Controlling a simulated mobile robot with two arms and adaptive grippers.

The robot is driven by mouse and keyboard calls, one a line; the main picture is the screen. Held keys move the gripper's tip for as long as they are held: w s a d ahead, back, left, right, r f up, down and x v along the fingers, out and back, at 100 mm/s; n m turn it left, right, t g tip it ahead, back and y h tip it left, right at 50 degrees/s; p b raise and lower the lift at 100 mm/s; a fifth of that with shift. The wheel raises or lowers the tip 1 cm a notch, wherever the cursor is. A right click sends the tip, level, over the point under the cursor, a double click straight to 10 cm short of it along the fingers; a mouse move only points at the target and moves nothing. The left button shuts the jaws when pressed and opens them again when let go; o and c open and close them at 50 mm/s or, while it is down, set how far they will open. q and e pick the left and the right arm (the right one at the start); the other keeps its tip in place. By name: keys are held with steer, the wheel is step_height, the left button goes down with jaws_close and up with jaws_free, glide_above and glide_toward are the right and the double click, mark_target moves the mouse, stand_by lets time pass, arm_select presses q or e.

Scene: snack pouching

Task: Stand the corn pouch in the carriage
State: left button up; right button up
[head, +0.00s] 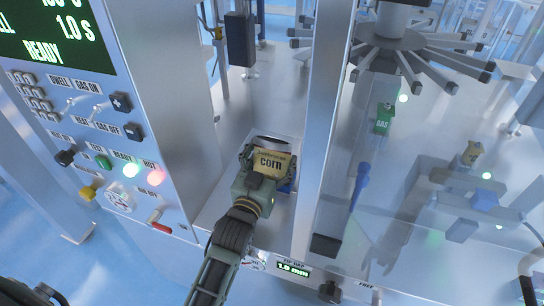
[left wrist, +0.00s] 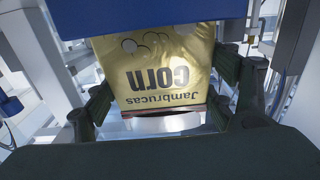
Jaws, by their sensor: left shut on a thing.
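The gold corn pouch (head: 271,163) is held in my left gripper (head: 265,170), whose fingers close on its two sides. The pouch is in the machine's open bay, with its printed face up toward the head camera. In the left wrist view the pouch (left wrist: 160,75) appears upside down between the fingers (left wrist: 160,100). A metal holder (head: 277,139), possibly the carriage, shows just behind the pouch. A blue part (head: 287,187) lies close beside the pouch's lower end. Whether the pouch touches either cannot be told. My right gripper is not in view.
A control panel (head: 95,130) with switches and a READY display stands left of the bay. A metal post (head: 325,110) and a clear guard (head: 400,200) bound it on the right. A dark vertical unit (head: 240,40) hangs behind the bay.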

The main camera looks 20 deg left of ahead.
arm_select(q)
steer(key=shift+f, duration=0.5)
steer(key=o, duration=1.2)
steer(key=shift+c, duration=0.2)
steer(key=s, duration=1.2)
steer(key=shift+a, duration=0.2)
